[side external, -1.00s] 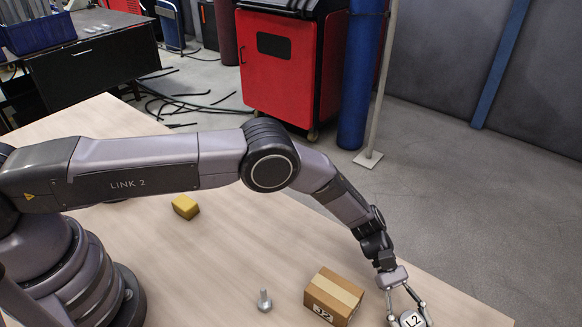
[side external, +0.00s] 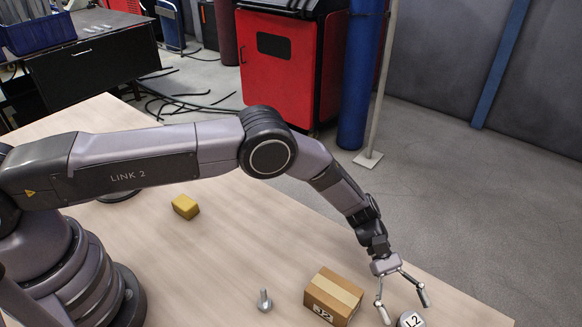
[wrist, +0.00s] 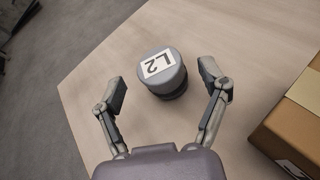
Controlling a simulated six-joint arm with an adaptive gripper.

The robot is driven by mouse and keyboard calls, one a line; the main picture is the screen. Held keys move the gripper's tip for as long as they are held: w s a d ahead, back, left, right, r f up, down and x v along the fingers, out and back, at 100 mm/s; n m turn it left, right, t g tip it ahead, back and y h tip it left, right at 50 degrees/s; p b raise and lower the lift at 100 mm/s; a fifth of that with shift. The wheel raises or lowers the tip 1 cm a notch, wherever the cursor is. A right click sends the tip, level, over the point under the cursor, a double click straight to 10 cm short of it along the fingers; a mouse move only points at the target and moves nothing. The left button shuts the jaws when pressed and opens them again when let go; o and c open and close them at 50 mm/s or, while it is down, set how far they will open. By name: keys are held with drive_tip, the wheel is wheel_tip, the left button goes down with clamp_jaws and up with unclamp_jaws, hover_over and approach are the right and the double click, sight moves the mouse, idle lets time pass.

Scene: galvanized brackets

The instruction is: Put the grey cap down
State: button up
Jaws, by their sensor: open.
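The grey cap (wrist: 160,72) is a round grey piece with a white "L2" label on top. In the wrist view it stands upright on the wooden table, beyond and between my fingertips. In the side external view the cap (side external: 411,320) is at the bottom edge, partly cut off by the frame. My gripper (wrist: 167,88) is open and empty, with a finger to each side and clear gaps to the cap. In the side external view my gripper (side external: 403,305) is raised above and beside the cap.
A cardboard box (side external: 333,296) stands just left of my gripper; it also shows at right in the wrist view (wrist: 298,125). A metal bolt (side external: 264,301) and a yellow block (side external: 185,207) are farther left. The table edge runs near the cap.

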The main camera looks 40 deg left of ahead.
drive_tip(key=v, duration=0.9)
drive_tip(key=shift+w+a+r, duration=0.1)
drive_tip(key=shift+r, duration=0.05)
drive_tip(key=s+a+r+m+t+y, duration=0.1)
drive_tip(key=a+r+m+t+y, duration=0.1)
drive_tip(key=a+r, duration=0.5)
drive_tip(key=a+r+m+t+y, duration=0.15)
drive_tip(key=a+r, duration=0.25)
drive_tip(key=r, duration=0.7)
drive_tip(key=s+a+r+m+t+y, duration=0.1)
drive_tip(key=a+r+m, duration=0.1)
drive_tip(key=a+r, duration=0.5)
drive_tip(key=s+a+r+m+t+y, duration=0.3)
drive_tip(key=s+a+r+t+y, duration=0.1)
drive_tip(key=s+a+r, duration=0.75)
drive_tip(key=s+a+f+m+t+y, duration=0.1)
drive_tip(key=s+a+m+t+y, duration=0.1)
drive_tip(key=s+a, duration=0.6)
drive_tip(key=s+t+y, duration=0.1)
drive_tip(key=s+t, duration=0.1)
drive_tip(key=s, duration=0.2)
drive_tip(key=shift+s+a+f, duration=0.25)
drive_tip(key=shift+a+f, duration=0.05)
